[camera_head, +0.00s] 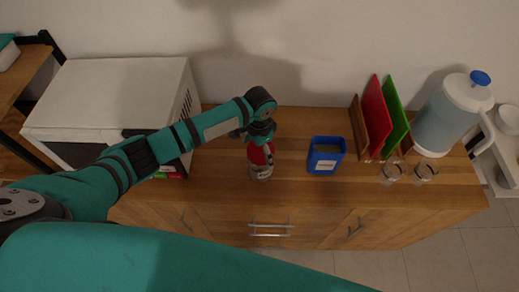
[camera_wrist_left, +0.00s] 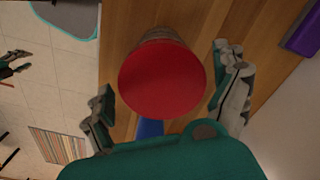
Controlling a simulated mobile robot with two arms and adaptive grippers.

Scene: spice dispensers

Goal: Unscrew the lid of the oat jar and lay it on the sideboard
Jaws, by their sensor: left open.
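The jar (camera_head: 261,170) stands upright on the sideboard (camera_head: 220,190), with a red lid (camera_wrist_left: 162,80) on top. My left gripper (camera_head: 259,137) is above the jar, pointing down, and hides part of the red top in the head view. In the left wrist view, its two fingers (camera_wrist_left: 165,75) are spread on either side of the lid, with gaps between fingers and lid. The gripper is open and holds nothing. I see no right gripper.
A blue container (camera_head: 326,155) stands right of the jar. Further right are red and green boards (camera_head: 378,115), two small glasses (camera_head: 408,172) and a water dispenser (camera_head: 452,115). A white appliance (camera_head: 110,95) is at the left. Bare wood lies in front of the jar.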

